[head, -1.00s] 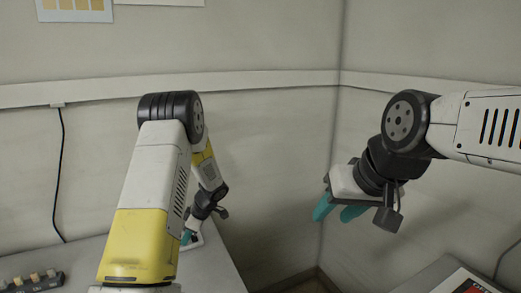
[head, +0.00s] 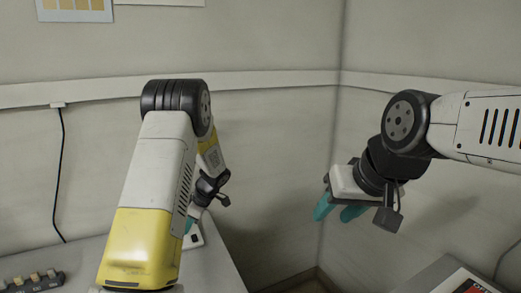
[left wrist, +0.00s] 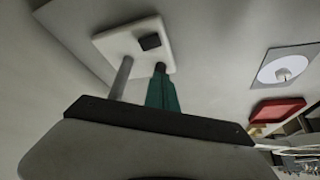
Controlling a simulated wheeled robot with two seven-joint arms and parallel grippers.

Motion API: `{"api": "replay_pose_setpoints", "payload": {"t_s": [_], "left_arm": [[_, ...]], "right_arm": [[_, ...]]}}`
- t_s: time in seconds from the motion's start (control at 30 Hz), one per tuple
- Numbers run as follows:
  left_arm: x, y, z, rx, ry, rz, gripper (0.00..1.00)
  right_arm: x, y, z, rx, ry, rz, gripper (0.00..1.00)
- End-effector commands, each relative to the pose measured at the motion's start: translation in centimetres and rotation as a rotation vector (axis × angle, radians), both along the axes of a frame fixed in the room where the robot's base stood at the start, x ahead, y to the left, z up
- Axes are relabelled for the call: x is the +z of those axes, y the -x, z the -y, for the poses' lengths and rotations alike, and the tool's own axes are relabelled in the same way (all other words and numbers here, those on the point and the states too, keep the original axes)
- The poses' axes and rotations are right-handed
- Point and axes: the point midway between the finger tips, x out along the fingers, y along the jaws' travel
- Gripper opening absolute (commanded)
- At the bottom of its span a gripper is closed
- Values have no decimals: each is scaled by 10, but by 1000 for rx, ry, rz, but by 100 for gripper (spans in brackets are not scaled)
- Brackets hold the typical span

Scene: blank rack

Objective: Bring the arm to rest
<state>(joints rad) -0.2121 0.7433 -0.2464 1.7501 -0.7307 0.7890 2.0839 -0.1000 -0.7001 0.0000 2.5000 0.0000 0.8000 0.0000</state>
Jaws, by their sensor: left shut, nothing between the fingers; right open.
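My left arm (head: 152,190) comes in from the left, and its elbow hides part of the forearm. My left gripper (head: 189,227) points down over the table at the left, with its teal fingers partly hidden behind the arm. In the left wrist view the left gripper's fingers (left wrist: 161,92) are together with nothing between them. A white plate (left wrist: 118,43) with a dark square block and a grey rod lies beyond the fingertips. My right gripper (head: 337,213) hangs at the right, its teal fingers apart and empty, clear of any surface.
The left table (head: 215,268) carries a dark rack (head: 32,280) with several pale pieces at the lower left. Another surface with a red and black item (head: 474,287) is at the lower right. A red tray (left wrist: 278,110) shows in the left wrist view. Walls stand close behind.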

Motion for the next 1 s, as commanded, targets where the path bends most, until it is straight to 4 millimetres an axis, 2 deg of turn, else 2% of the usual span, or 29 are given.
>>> {"api": "replay_pose_setpoints", "payload": {"t_s": [0.1, 0.47, 0.57, 0.67, 0.77, 1.0], "left_arm": [[11, 0, 0, -1, -1, 0, 0], [15, 0, 0, -2, 1, 0, 0], [24, 3, 2, -20, 17, -4, 0], [46, 13, 5, -74, 57, -15, 0], [79, 30, 13, -172, 117, -30, 0], [156, 86, 35, -477, 245, -36, 0]], "right_arm": [[0, 0, 0, 0, 0, 0, 43], [0, 0, 0, 0, 0, 0, 43], [0, 0, 0, 0, 0, 0, 43], [0, 0, 0, 0, 0, 0, 43], [0, 0, 0, 0, 0, 0, 43], [0, 0, 0, 0, 0, 0, 43]]}}
